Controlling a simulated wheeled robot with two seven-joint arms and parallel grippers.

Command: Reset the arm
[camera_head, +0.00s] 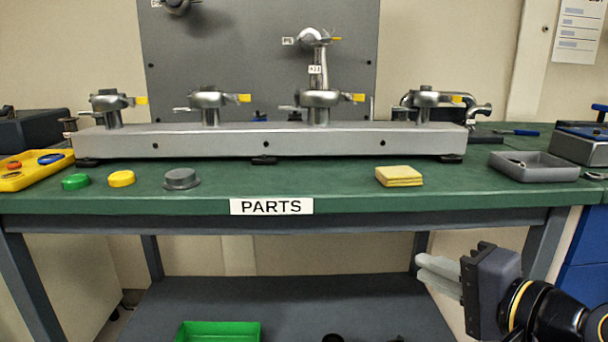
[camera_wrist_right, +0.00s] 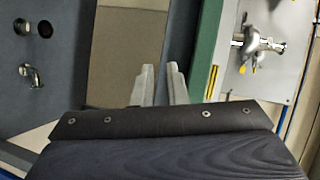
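My right gripper (camera_head: 420,267) is at the lower right in the head view, in front of the table's front edge and below its top. Its two pale fingers also show in the right wrist view (camera_wrist_right: 161,75), with a narrow gap and nothing between them. It is open, a little, and touches nothing that I can see. My left arm and left gripper are not in view.
The green table (camera_head: 330,199) carries a grey manifold rail (camera_head: 210,143) with several valves. In front lie green (camera_head: 76,182) and yellow (camera_head: 121,178) caps, a grey cap (camera_head: 181,179) and yellow pads (camera_head: 399,176). A grey tray (camera_head: 535,174) stands right. A lower shelf (camera_head: 290,295) holds a green bin (camera_head: 218,332).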

